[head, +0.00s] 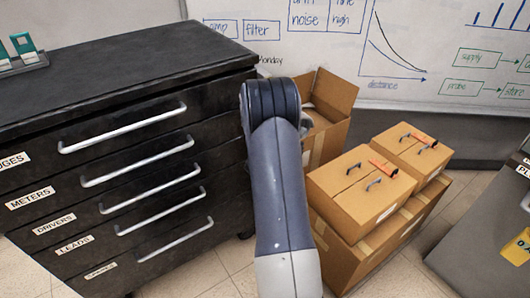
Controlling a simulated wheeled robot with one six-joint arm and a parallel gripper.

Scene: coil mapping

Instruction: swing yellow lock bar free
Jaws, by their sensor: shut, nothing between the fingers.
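I see no yellow lock bar in the head view. The only yellow thing is a small flat patch (517,248) with dark marks, cut by the right edge, on a grey surface; it looks like a label, but I cannot tell for sure. My arm rises through the middle of the picture, and its far end is hidden behind its own bend. My gripper is not in view.
A black drawer cabinet (120,85) with several labelled drawers fills the left; the drawers look shut. Cardboard boxes (350,200) with handles stand to the right of my arm, with an open box (325,115) behind. A grey unit (480,240) stands at far right. Tiled floor shows between.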

